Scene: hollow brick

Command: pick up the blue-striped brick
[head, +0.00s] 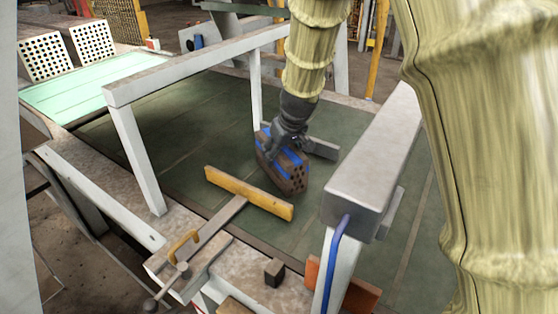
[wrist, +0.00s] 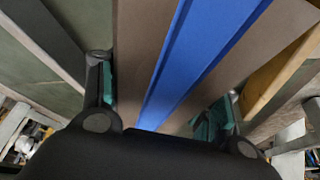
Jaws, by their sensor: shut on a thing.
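The blue-striped brick (head: 290,177) is brown with holes in its end face and blue bands. In the head view it is at the lower end of my arm, above or on the dark green surface; I cannot tell whether it touches. My gripper (head: 280,148) is shut on it from above, with the fingers partly hidden. In the wrist view the brick (wrist: 133,50) fills the middle, with a wide blue stripe running along it. My gripper (wrist: 165,112) has one teal-padded finger on each side of the brick.
A yellow-faced bar (head: 248,193) on a clamp stands just left of the brick. A grey frame post and beam (head: 370,150) rise close on the right, and another white frame (head: 190,65) stands behind on the left. The green surface (head: 190,130) is clear at left.

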